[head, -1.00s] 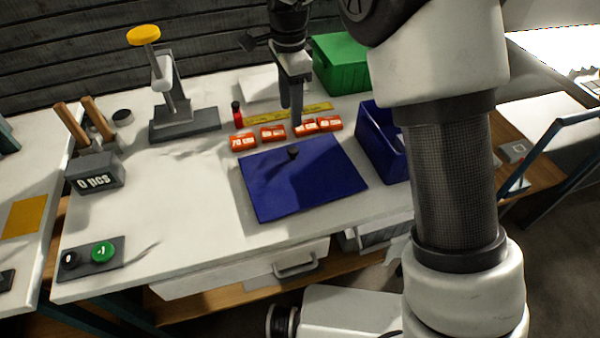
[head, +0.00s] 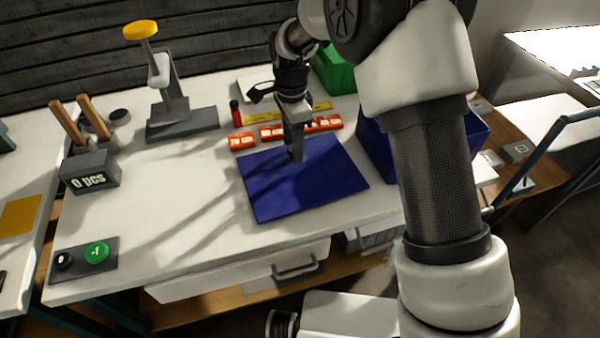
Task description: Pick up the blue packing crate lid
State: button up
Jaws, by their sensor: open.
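The blue packing crate lid (head: 300,190) lies flat on the white table, a dark blue square panel. In the earlier view a small dark knob shows near its middle; now my gripper hides it. My gripper (head: 297,158) points down at the lid, its fingertips at the knob's place. The jaws are open. I cannot tell whether the fingers touch the lid or stand just above it.
Several orange boxes (head: 243,141) lie in a row behind the lid, with a yellow ruler (head: 262,117) beyond. A blue crate (head: 376,148) stands right of the lid, partly behind my arm. A green bin (head: 334,72) stands at the back.

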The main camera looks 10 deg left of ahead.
jog(key=shift+r, duration=0.1)
grip_shut()
